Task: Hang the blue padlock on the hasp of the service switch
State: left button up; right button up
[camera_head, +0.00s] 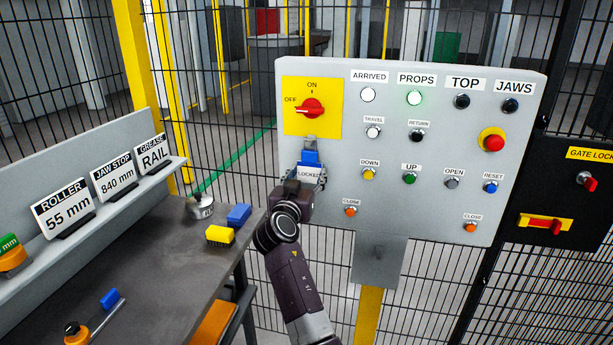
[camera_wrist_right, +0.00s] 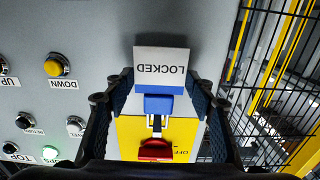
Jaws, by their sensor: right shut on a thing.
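The service switch (camera_head: 312,108) is a red knob on a yellow plate, pointing to OFF. A grey hasp (camera_head: 311,142) sits just below it. The blue padlock (camera_head: 310,158) with a white LOCKED tag (camera_head: 308,173) is at the hasp, in front of the panel. My right gripper (camera_head: 307,180) is shut on it from below. In the right wrist view, the padlock (camera_wrist_right: 158,104) is between the fingers, with the tag (camera_wrist_right: 161,70) beside it and the red knob (camera_wrist_right: 155,149) beyond. I cannot tell whether the shackle passes through the hasp. My left gripper is out of view.
The grey control panel (camera_head: 440,210) carries several buttons around the switch. A dark bench (camera_head: 165,275) at left holds a blue block (camera_head: 239,214), a yellow block (camera_head: 220,235) and a metal tin (camera_head: 201,208). Mesh fence stands behind; a black gate lock box (camera_head: 570,210) is at right.

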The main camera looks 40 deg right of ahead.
jog(key=o, duration=1.1)
jog(key=v, duration=0.8)
jog(key=w+a+f+n+y, duration=0.1)
jog(key=a+f+n+y, duration=0.25)
jog(key=f, duration=0.95)
jog(key=w+a+f+n+y, duration=0.1)
jog(key=a+f+n+y, duration=0.3)
jog(key=f, duration=0.9)
jog(key=s+a+f+n+g+y, duration=0.1)
jog(key=s+a+f+g, duration=0.15)
jog(key=s+f, duration=0.55)
jog(key=s+a+f+n+g+y, duration=0.15)
jog(key=s+a+f, duration=0.3)
jog(key=f, duration=0.85)
jog(key=s+a+f+n+g+y, duration=0.1)
jog(key=s+a+f+y, duration=0.1)
jog(key=s+f, duration=0.6)
jog(key=s+f+g, duration=0.2)
jog(key=s+f, duration=0.4)
jog(key=s, duration=0.6)
jog(key=s+f+g+y, duration=0.1)
jog(key=s+f, duration=0.5)
jog(key=s, duration=0.7)
jog(key=s+f+n+g, duration=0.1)
jog(key=s+f+g, duration=0.1)
jog(key=s+f, duration=0.5)
jog(key=s, duration=0.6)
jog(key=shift+s+a+g+y, duration=0.25)
jog(key=shift+a+g+y, duration=0.05)
jog(key=shift+g, duration=0.1)
